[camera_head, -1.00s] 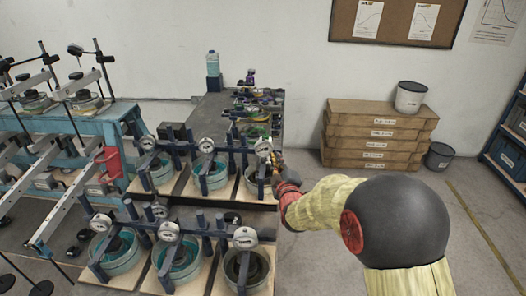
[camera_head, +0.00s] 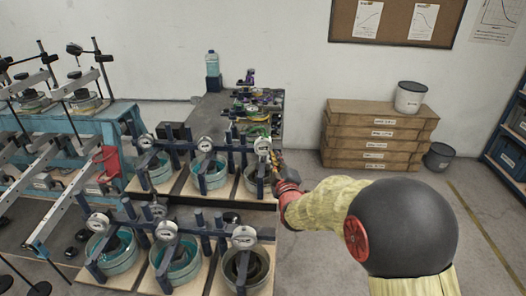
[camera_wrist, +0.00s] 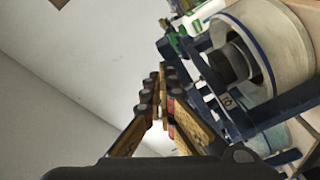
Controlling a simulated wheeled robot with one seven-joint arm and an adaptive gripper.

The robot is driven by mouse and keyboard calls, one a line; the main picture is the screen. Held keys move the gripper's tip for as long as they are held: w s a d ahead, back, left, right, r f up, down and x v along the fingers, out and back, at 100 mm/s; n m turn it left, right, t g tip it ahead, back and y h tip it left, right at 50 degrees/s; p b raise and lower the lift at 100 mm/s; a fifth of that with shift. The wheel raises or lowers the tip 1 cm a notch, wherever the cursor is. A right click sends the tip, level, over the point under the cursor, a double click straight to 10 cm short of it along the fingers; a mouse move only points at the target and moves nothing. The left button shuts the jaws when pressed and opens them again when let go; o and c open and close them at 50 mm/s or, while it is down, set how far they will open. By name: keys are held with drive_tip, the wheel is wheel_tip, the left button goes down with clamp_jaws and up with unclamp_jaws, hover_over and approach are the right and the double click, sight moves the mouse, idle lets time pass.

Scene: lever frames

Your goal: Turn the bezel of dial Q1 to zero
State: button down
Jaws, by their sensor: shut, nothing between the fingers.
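Several white round dial gauges stand on dark blue frames in two rows in the head view. My gripper (camera_head: 276,157) is at the right-hand dial of the back row (camera_head: 263,146), close to its right side. I cannot tell whether it touches the dial. No dial name or needle reading is legible, so I cannot tell which is Q1. In the wrist view my gripper (camera_wrist: 161,82) has its fingertips together with nothing between them, beside a dark blue frame (camera_wrist: 207,75). The dial face is not clearly visible there.
A pale ring-shaped cell (camera_wrist: 290,45) and a small labelled tag (camera_wrist: 228,101) are right of the fingers in the wrist view. Another dial (camera_head: 244,237) stands in the front row. Stacked wooden boxes (camera_head: 345,140) stand by the wall. Floor right of the benches is open.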

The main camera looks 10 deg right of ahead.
drive_tip(key=shift+w+a+r+b, duration=0.2)
drive_tip(key=shift+a+r+b, duration=0.15)
drive_tip(key=shift+b, duration=0.9)
drive_tip(key=shift+w+f+b, duration=0.15)
drive_tip(key=shift+f+b, duration=0.05)
drive_tip(key=shift+b, duration=0.35)
drive_tip(key=shift+f+b, duration=0.5)
drive_tip(key=shift+b, duration=0.1)
drive_tip(key=shift+d+f+b, duration=0.1)
drive_tip(key=shift+f+b, duration=0.1)
drive_tip(key=shift+b, duration=0.1)
drive_tip(key=shift+d+f, duration=0.1)
drive_tip(key=shift+d, duration=0.1)
drive_tip(key=s+b, duration=0.1)
drive_tip(key=s, duration=0.5)
drive_tip(key=shift+a, duration=0.2)
